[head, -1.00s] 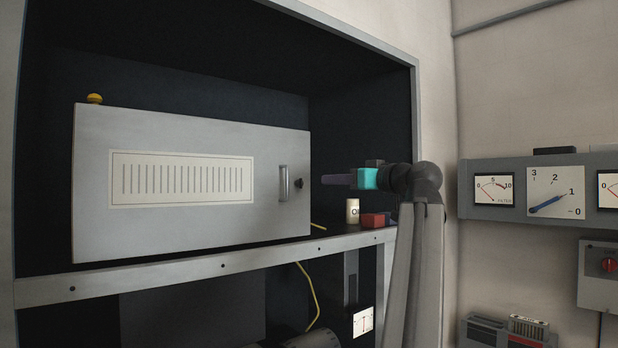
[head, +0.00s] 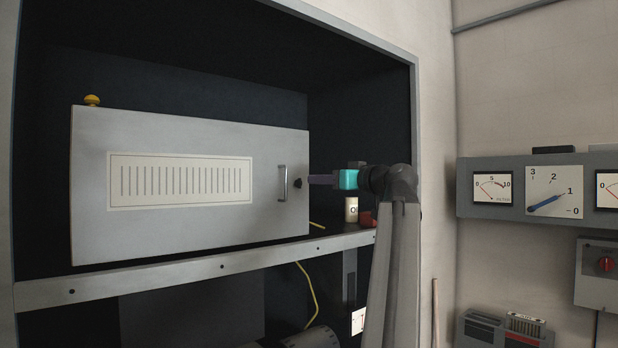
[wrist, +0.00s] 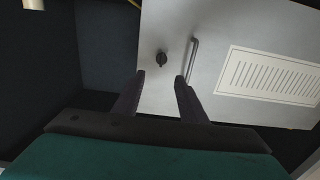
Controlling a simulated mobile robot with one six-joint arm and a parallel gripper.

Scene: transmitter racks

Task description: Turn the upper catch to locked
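A small black catch (head: 298,183) sits on the right edge area of the grey cabinet door (head: 200,130), right of its bar handle (head: 283,183). In the wrist view the catch (wrist: 161,58) shows as a dark knob, with the handle (wrist: 191,60) to its right. My gripper (head: 312,180) is just right of the catch in the head view. In the wrist view its two fingers (wrist: 160,80) are apart with nothing between them, and the catch lies just beyond the tips. I cannot see contact. No second catch shows, and any lock marking is too small to read.
The cabinet stands on a shelf (head: 190,263) inside a dark rack. A cream can (head: 352,209) and a dark red block (head: 367,218) stand on the shelf below my gripper. A yellow knob (head: 92,100) is on the cabinet's top. A meter panel (head: 520,210) hangs at right.

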